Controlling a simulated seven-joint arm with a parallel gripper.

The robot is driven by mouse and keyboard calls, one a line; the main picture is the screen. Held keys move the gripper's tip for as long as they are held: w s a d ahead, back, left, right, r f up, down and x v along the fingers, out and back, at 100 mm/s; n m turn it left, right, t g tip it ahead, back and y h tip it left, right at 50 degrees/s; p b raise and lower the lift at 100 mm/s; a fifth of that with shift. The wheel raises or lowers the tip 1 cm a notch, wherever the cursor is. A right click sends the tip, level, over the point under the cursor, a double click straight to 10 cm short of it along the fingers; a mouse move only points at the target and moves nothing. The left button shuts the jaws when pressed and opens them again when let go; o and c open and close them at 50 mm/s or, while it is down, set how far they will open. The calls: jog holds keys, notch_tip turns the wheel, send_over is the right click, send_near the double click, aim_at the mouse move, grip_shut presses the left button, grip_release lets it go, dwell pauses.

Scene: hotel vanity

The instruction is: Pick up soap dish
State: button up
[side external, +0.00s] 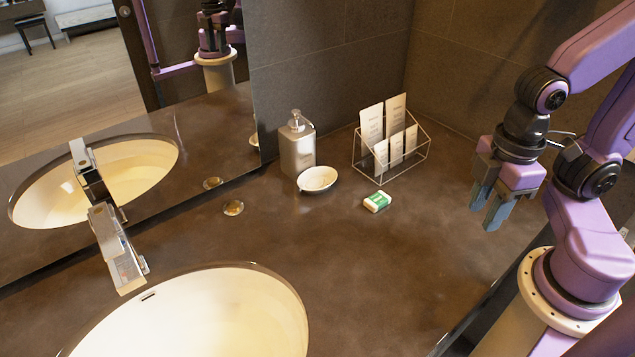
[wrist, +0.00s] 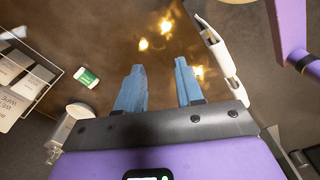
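The soap dish (side external: 317,179) is a small white oval dish on the brown counter, just in front of the soap dispenser in the side view. In the wrist view a white round thing (wrist: 80,110) at the left, partly cut off by my gripper body, looks like the dish. My gripper (side external: 489,208) hangs in the air at the right of the side view, well apart from the dish. In the wrist view its two blue fingers (wrist: 160,75) are spread with nothing between them.
A green-and-white soap bar (side external: 377,202) lies right of the dish. A wire rack with cards (side external: 391,152) stands behind it. A soap dispenser (side external: 297,146) stands behind the dish. The sink (side external: 215,315) and faucet (side external: 112,240) are at the left. The counter's right front is clear.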

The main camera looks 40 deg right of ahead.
jog(key=w+a+f+h, duration=0.3)
jog(key=w+a, duration=0.4)
jog(key=w, duration=0.3)
jog(key=w+a+f+n+t+h, duration=0.1)
jog(key=w+a+f+h, duration=0.2)
jog(key=w+a+h, duration=0.3)
jog(key=w+a+f+n+h, duration=0.1)
jog(key=w+a+f+h, duration=0.2)
jog(key=w+a, duration=0.6)
jog(key=shift+w+f+t+h, duration=0.1)
jog(key=shift+w+t+h, duration=0.2)
jog(key=shift+w, duration=1.15)
jog(key=shift+w+f+t+h, duration=0.1)
jog(key=shift+w+h, duration=0.3)
jog(key=shift+w, duration=1)
jog(key=shift+a+f, duration=0.15)
jog(key=shift+f, duration=0.05)
jog(key=shift+w+d+f+h, duration=0.15)
jog(key=shift+d+f+h, duration=0.05)
jog(key=shift+h, duration=0.1)
send_near(324, 188)
jog(key=x, duration=0.4)
jog(key=shift+d, duration=0.1)
jog(key=shift+x, duration=2.65)
jog(key=shift+w+r, duration=0.1)
jog(key=shift+w, duration=0.05)
